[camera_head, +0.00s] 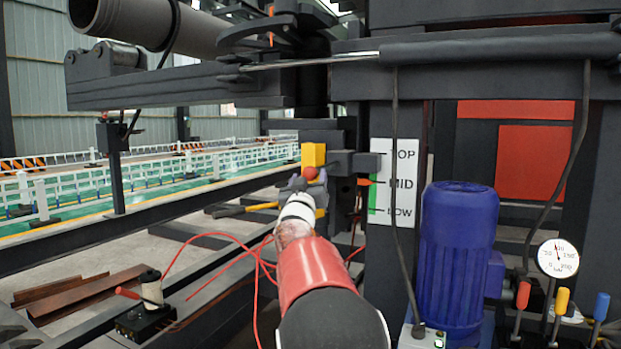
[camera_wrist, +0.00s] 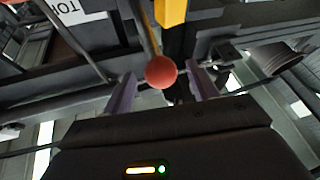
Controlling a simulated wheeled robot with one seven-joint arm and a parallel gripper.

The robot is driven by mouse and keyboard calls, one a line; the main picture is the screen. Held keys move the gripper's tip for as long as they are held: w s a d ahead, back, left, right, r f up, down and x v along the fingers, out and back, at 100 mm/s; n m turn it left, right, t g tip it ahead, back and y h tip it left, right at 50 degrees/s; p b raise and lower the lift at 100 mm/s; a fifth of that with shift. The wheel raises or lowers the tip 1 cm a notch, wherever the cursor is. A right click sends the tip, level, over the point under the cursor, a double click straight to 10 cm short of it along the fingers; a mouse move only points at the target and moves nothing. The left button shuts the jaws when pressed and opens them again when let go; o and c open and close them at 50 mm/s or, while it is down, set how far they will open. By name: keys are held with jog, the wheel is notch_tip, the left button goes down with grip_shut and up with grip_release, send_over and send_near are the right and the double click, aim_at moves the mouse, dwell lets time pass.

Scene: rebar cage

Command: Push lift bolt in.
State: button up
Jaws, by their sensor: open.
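The lift bolt's red ball knob (camera_head: 309,173) is near the middle of the head view, just below a yellow block (camera_head: 313,153) on the dark frame. In the wrist view the red knob (camera_wrist: 161,71) appears between my two finger tips, with the yellow block (camera_wrist: 172,12) behind it. My gripper (camera_head: 308,181) is open, with one finger on each side of the knob. It also shows in the wrist view (camera_wrist: 160,78), where a gap is seen beside the knob. Whether either finger touches it cannot be told. The bolt's shaft is hidden behind the knob.
A white TOP/MID/LOW scale (camera_head: 393,182) is right of the knob. A blue motor (camera_head: 459,255), a dial gauge (camera_head: 558,258) and coloured levers (camera_head: 561,301) stand at the right. Red cables (camera_head: 222,235) loop left of my arm. A dark beam (camera_head: 200,80) crosses above.

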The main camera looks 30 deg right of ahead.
jog(key=shift+v, duration=1.45)
jog(key=s+a+f+n+g+y, duration=0.4)
jog(key=s+a+f+y, duration=0.8)
jog(key=s+a, duration=0.4)
jog(key=s+a+f+g, duration=0.3)
jog(key=s+f, duration=0.5)
jog(key=s, duration=0.4)
jog(key=s+a+f+g+y, duration=0.1)
jog(key=s+a+f+g, duration=0.2)
jog(key=s+f, duration=0.6)
jog(key=s+g, duration=0.2)
jog(key=s, duration=0.2)
jog(key=shift+a+n+g, duration=0.15)
jog(key=shift+n+g, duration=0.15)
jog(key=shift+n, duration=0.1)
jog(key=shift+f, duration=0.1)
